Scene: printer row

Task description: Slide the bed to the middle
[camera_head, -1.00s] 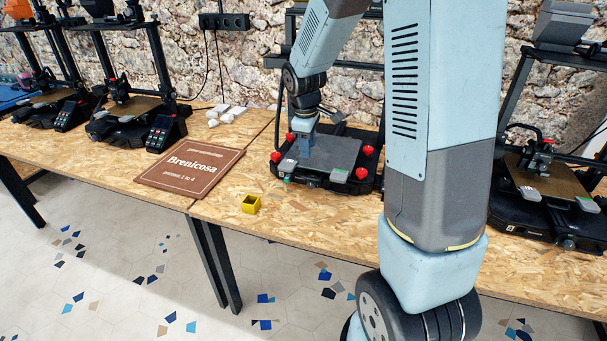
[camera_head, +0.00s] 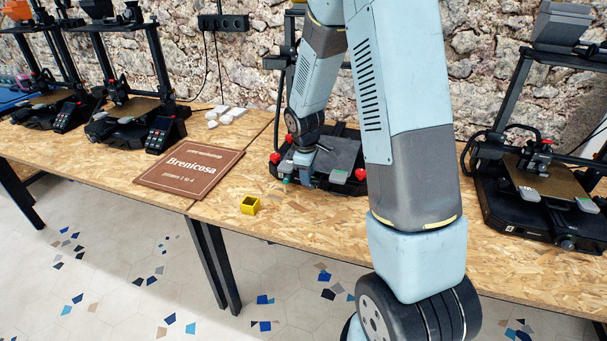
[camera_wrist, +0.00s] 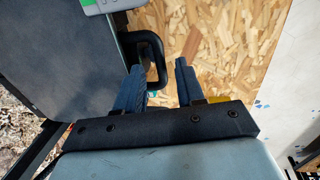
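The printer bed (camera_head: 342,152) is a flat dark grey plate on the middle printer, with red knobs at its corners. In the wrist view the bed (camera_wrist: 62,55) fills the left side, and a black loop handle (camera_wrist: 158,50) stands out from its edge. My gripper (camera_head: 298,166) is low at the bed's front left corner and covers part of it. In the wrist view my gripper (camera_wrist: 158,66) is open, its two blue fingers spread apart with the handle's near end at the gap between their tips. Whether they touch the handle cannot be told.
A yellow open box (camera_head: 250,205) stands on the wooden table (camera_head: 290,215) in front of the printer. A brown Brenicosa board (camera_head: 190,173) lies to the left. Another printer (camera_head: 540,195) stands to the right, and more stand at the left.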

